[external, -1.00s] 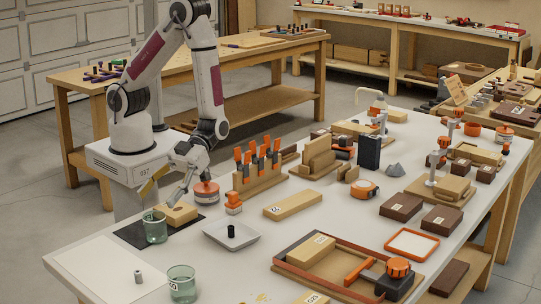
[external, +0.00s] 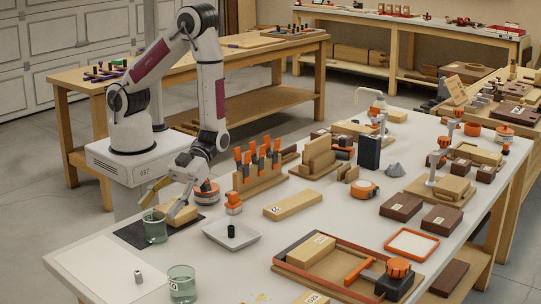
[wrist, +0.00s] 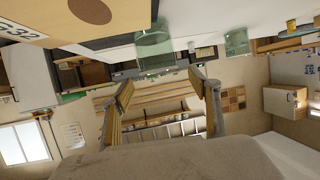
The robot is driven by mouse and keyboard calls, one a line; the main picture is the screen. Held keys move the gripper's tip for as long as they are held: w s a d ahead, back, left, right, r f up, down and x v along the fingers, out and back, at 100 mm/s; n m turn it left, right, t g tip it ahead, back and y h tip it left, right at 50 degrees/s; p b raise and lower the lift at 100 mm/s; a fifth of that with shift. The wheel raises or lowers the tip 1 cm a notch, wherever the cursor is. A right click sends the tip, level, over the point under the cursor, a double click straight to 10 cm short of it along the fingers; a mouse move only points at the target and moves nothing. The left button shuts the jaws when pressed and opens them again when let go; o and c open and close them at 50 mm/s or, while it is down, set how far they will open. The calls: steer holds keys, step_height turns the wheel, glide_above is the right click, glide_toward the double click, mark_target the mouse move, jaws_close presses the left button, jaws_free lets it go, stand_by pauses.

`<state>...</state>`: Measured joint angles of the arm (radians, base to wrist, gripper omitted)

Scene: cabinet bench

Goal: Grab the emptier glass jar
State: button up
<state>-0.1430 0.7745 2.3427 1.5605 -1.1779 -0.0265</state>
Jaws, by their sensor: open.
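One greenish glass jar (external: 155,230) stands upright at the edge of a dark mat, just in front of my gripper (external: 164,203). A second greenish glass jar (external: 181,286) stands at the front edge of the bench, with a label low on its side. Both jars show in the wrist view, one near the middle (wrist: 154,48) and one to the right (wrist: 237,43). I cannot tell clearly which holds less. My gripper's fingers (wrist: 162,90) are spread, with nothing between them, close to the jar on the mat but apparently apart from it.
A wooden block (external: 183,214) lies on the mat beside my gripper. A white dish (external: 231,241) with a black cylinder is to the right.

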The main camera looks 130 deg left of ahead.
mark_target(162, 217)
steer(key=shift+f, duration=0.3)
steer(key=shift+f, duration=1.4)
steer(key=shift+d+f, duration=0.15)
steer(key=shift+f, duration=0.1)
steer(key=shift+x, duration=1.3)
steer(key=c, duration=1.3)
